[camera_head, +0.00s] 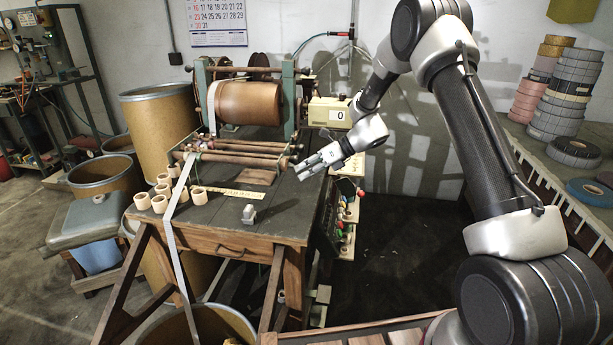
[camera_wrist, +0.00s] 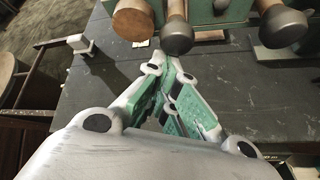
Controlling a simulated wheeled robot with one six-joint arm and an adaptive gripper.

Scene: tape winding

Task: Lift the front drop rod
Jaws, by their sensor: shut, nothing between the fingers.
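Several horizontal wooden rods lie side by side on the winding table in front of the brown drum (camera_head: 248,102). The front drop rod (camera_head: 232,159) appears to be the nearest of them, with its right end close to my gripper. My gripper (camera_head: 300,172) is shut and empty, pointing left just beside the rods' right ends. In the wrist view my gripper (camera_wrist: 172,62) has its fingertips together just below a grey rod end (camera_wrist: 178,36). A wooden rod end (camera_wrist: 133,20) and another grey end (camera_wrist: 283,25) are on either side. I cannot tell whether the fingertips touch a rod.
A pale tape strip (camera_head: 176,245) runs down the table's front. A yellow ruler (camera_head: 228,192), a small grey block (camera_head: 249,214) and several wooden rings (camera_head: 160,203) are on the tabletop. A counter box (camera_head: 330,113) stands right of the drum.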

